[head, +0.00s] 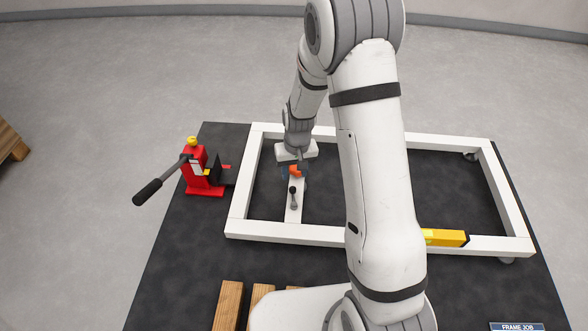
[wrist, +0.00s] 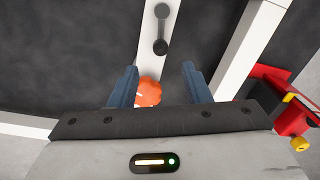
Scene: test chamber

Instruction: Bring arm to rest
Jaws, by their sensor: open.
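My arm reaches out over the white frame (head: 285,235) in the head view. My gripper (head: 297,163) is at the far part of the frame's short crossbar (head: 293,213). In the wrist view my gripper (wrist: 160,76) is open, its two blue fingers apart. An orange knob (wrist: 150,91) shows between the fingers, nearer the left one; it also shows in the head view (head: 296,171). I cannot tell whether a finger touches it.
A red jack (head: 200,172) with a long dark handle (head: 160,182) stands left of the frame. A yellow level (head: 445,238) is at the frame's near right side, partly hidden by my arm. Wooden blocks (head: 229,304) lie at the near edge. Dark mat (head: 180,245) is bare at left.

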